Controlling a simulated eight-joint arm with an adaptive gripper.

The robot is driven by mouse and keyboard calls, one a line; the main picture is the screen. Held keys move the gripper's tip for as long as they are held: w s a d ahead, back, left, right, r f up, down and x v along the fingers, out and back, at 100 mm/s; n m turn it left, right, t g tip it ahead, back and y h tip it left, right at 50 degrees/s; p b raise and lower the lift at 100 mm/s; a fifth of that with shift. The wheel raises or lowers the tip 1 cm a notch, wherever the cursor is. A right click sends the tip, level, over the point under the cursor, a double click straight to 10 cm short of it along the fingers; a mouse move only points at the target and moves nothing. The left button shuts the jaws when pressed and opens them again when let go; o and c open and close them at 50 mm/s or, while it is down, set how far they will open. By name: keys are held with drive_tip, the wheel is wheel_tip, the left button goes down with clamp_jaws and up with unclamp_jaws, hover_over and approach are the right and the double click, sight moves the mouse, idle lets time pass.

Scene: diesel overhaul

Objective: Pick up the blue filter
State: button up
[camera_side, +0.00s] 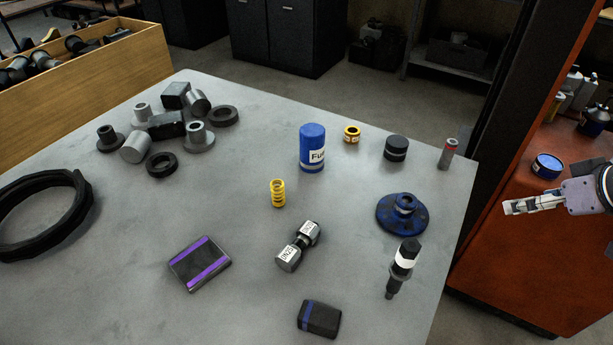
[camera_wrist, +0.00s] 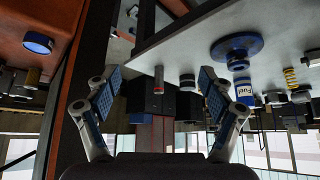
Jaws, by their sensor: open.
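The blue filter (camera_side: 312,148) is an upright blue cylinder with a white "Fuel" label, standing on the grey table near its middle. In the wrist view, which appears upside down, the blue filter (camera_wrist: 243,90) shows at the right, beyond my right finger. My gripper (camera_side: 508,207) is off the right edge of the table, in front of the orange cabinet, well apart from the filter. In the wrist view my gripper (camera_wrist: 158,82) has its two fingers spread wide with nothing between them.
A blue flanged part (camera_side: 402,214), a black cap (camera_side: 396,148), a grey cylinder (camera_side: 447,154) and a yellow ring (camera_side: 352,134) stand right of the filter. A yellow spring (camera_side: 278,193) stands close in front-left. Grey and black parts (camera_side: 166,125) cluster at left.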

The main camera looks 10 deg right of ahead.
drive_tip(key=w+a+r+g, duration=0.1)
drive_tip(key=w+a+r, duration=0.3)
drive_tip(key=w+r, duration=0.3)
drive_tip(key=m+g, duration=0.1)
drive_tip(key=g, duration=0.1)
approach(312, 133)
drive_tip(key=shift+h, duration=0.3)
drive_tip(key=x, duration=0.5)
drive_tip(key=shift+a+f+m, duration=0.25)
drive_tip(key=shift+a+m, duration=0.05)
drive_tip(key=x, duration=0.5)
drive_tip(key=shift+w+f, duration=0.15)
drive_tip(key=shift+f, duration=0.05)
drive_tip(key=shift+w+d+x, duration=0.1)
drive_tip(key=shift+x, duration=1.2)
drive_tip(key=shift+w+d+x, duration=0.1)
drive_tip(key=shift+x, duration=1.25)
drive_tip(key=shift+r, duration=0.1)
